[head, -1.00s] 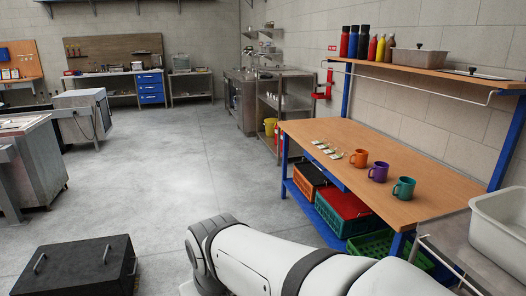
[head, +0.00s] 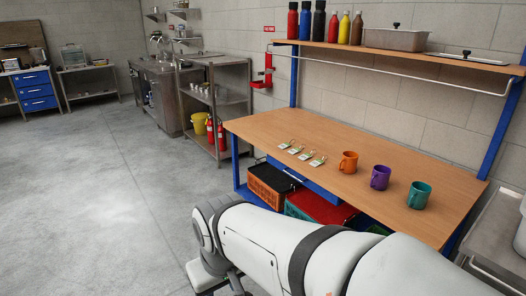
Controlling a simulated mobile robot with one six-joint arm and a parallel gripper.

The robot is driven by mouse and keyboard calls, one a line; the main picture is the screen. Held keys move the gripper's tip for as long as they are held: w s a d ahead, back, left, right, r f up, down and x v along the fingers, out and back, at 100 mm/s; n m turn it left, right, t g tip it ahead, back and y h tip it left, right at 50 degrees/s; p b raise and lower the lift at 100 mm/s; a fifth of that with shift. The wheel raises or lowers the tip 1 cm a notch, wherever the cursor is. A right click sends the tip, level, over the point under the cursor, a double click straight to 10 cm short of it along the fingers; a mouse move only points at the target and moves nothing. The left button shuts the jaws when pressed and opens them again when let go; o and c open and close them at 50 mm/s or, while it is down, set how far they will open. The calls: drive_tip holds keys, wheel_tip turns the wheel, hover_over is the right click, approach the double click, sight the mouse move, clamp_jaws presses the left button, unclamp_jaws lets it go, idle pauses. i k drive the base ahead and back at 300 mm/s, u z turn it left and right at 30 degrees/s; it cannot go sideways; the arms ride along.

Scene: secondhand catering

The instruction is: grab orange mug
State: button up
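The orange mug (head: 348,162) stands upright on the wooden workbench (head: 277,126), left of a purple mug (head: 380,177) and a teal mug (head: 419,195) in a slanting row. My white arm crosses the lower part of the head view, in front of and below the bench. A dark part near its far end shows at the bottom edge, but the fingertips of my gripper are not visible. Nothing touches the orange mug.
Several small tags (head: 302,151) lie left of the mugs. A shelf (head: 400,53) above holds bottles and a lidded metal pan (head: 396,39). Crates (head: 270,184) sit under the bench. Two fire extinguishers (head: 221,135) stand near a steel rack. Open floor (head: 100,190) lies to the left.

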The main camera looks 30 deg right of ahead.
sight(347, 163)
drive_tip(key=z, duration=0.55)
drive_tip(key=i, duration=1.35)
drive_tip(key=z, duration=1.3)
drive_tip(key=i, duration=0.75)
drive_tip(key=z, duration=0.3)
drive_tip(key=k, duration=0.9)
drive_tip(key=z, duration=0.2)
drive_tip(key=i, duration=0.9)
drive_tip(key=u, duration=0.05)
